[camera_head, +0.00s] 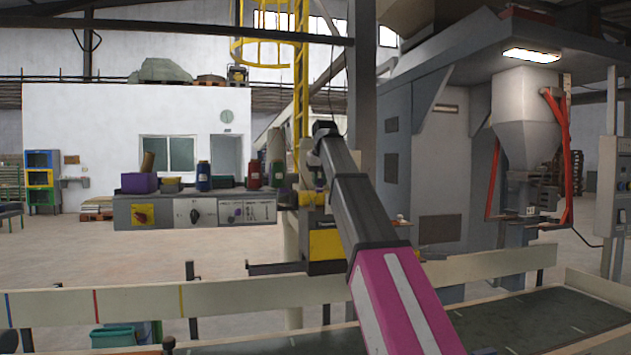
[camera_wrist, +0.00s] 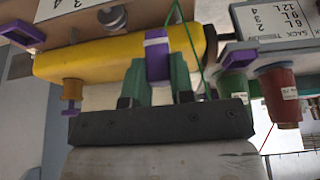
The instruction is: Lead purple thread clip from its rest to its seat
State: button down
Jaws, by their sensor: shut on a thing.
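The purple thread clip (camera_wrist: 157,62) is between the two green fingers of my gripper (camera_wrist: 158,75) in the wrist view, in front of a yellow machine arm (camera_wrist: 100,62). My gripper is shut on it. I cannot tell whether the clip touches the yellow arm. A thin green thread (camera_wrist: 190,40) runs just right of the clip. In the head view my arm hides most of the gripper and clip.
A red thread spool (camera_wrist: 278,95) and a green spool (camera_wrist: 234,85) are right of the gripper. In the head view a control panel (camera_head: 195,212) bears spools and a purple box (camera_head: 139,183). A pale rail (camera_head: 240,297) crosses in front; a white hopper (camera_head: 525,115) stands right.

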jog(key=shift+w+d, duration=1.25)
jog(key=shift+d, duration=4.9)
jog(key=shift+f, duration=2.4)
notch_tip(320, 180, up, 5)
jog(key=shift+w+d+f, duration=0.2)
jog(key=shift+d+f, duration=0.7)
jog(key=shift+d, duration=0.25)
jog(key=shift+w+d+f, duration=0.25)
jog(key=shift+d+f, duration=0.65)
jog(key=shift+d, duration=0.25)
jog(key=shift+w+d+f, duration=0.2)
jog(key=shift+d+f, duration=0.7)
jog(key=shift+d, duration=0.25)
